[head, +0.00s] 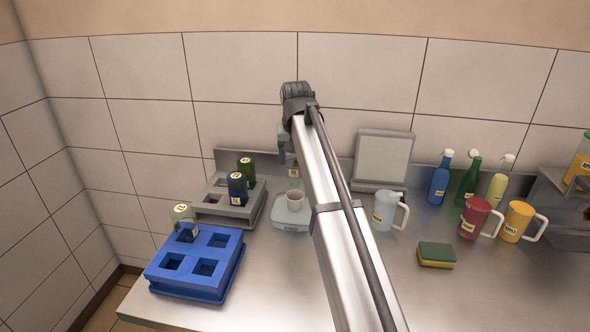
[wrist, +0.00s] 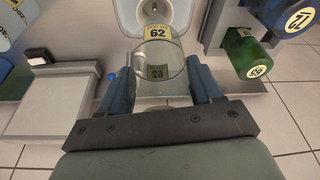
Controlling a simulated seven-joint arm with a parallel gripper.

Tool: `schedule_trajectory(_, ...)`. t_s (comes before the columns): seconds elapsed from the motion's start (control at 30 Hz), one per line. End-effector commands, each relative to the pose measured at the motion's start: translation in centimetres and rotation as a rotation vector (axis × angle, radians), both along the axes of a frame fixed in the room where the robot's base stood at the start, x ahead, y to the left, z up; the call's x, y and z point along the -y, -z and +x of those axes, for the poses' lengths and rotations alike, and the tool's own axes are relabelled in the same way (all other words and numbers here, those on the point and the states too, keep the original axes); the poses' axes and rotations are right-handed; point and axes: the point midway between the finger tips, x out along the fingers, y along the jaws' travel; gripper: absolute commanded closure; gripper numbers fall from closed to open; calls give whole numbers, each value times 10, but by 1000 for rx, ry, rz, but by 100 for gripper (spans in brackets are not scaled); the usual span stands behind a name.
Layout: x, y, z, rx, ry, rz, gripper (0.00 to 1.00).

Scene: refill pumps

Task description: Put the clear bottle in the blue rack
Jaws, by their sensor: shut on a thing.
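A clear bottle (wrist: 158,70) with a yellow label reading 62 is between the two blue fingers of my gripper (wrist: 160,85) in the wrist view. My gripper is shut on it. The blue rack (head: 193,286) is at the front left of the counter. Its back-left slot holds another clear bottle (head: 182,218) with a pale round label. Its other visible slots look empty.
A grey rack (head: 228,216) behind the blue rack holds a green bottle (head: 246,168) and a dark blue bottle (head: 237,186). Jugs, pump bottles and a sponge (head: 436,254) are on the right.

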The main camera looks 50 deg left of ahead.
Motion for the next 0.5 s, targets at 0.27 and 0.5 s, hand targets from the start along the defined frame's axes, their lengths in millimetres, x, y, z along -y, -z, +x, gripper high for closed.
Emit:
schedule_trajectory(0.27,-1,-36,0,0,0,-1,77)
schedule_trajectory(0.5,-1,-53,0,1,0,-1,77)
